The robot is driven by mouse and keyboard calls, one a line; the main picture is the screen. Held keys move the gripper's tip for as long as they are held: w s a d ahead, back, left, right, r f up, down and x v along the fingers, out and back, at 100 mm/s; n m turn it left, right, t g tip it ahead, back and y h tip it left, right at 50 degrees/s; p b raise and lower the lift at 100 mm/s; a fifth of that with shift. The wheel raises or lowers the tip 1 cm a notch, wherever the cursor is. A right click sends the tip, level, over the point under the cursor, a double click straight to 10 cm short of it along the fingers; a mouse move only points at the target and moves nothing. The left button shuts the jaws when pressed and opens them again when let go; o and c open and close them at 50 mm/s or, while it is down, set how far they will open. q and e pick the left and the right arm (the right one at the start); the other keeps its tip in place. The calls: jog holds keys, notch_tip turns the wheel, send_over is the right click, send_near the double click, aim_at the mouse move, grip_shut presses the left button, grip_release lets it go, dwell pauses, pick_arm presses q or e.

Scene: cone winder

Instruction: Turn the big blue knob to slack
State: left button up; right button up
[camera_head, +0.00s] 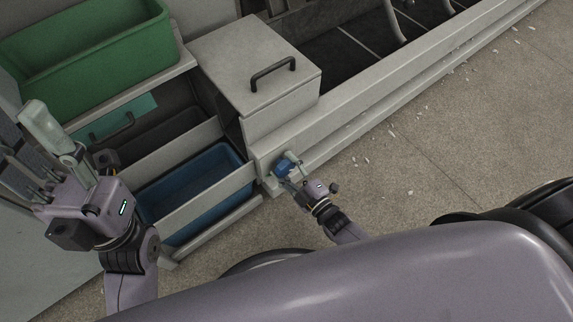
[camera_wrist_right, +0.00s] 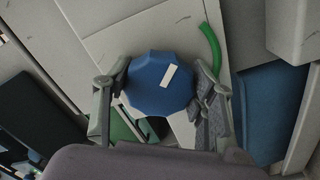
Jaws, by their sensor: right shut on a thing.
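The big blue knob (camera_wrist_right: 160,84) is a faceted dial with a white pointer mark on its face, in the middle of the right wrist view. In the head view the knob (camera_head: 283,168) shows small on the front of the light grey machine, partly hidden by my gripper. My right gripper (camera_wrist_right: 163,92) is shut on the knob, with one finger on each side. It also shows in the head view (camera_head: 289,170). A green arc (camera_wrist_right: 210,48) curves on the panel beside the knob, at its upper right. My left gripper (camera_head: 22,130) is raised at the left, empty, its fingers apart.
A green bin (camera_head: 90,58) stands on the upper shelf at the left. A blue bin (camera_head: 187,206) sits below, left of the knob. A grey box with a black handle (camera_head: 272,73) is above the knob. Open floor (camera_head: 440,150) with scattered white bits lies to the right.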

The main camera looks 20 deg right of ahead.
jog(key=n, duration=0.4)
jog(key=shift+r+n, duration=0.1)
jog(key=shift+n, duration=2.1)
jog(key=o, duration=1.1)
jog(key=shift+o, duration=0.2)
jog(key=v, duration=0.7)
jog(key=shift+s, duration=0.2)
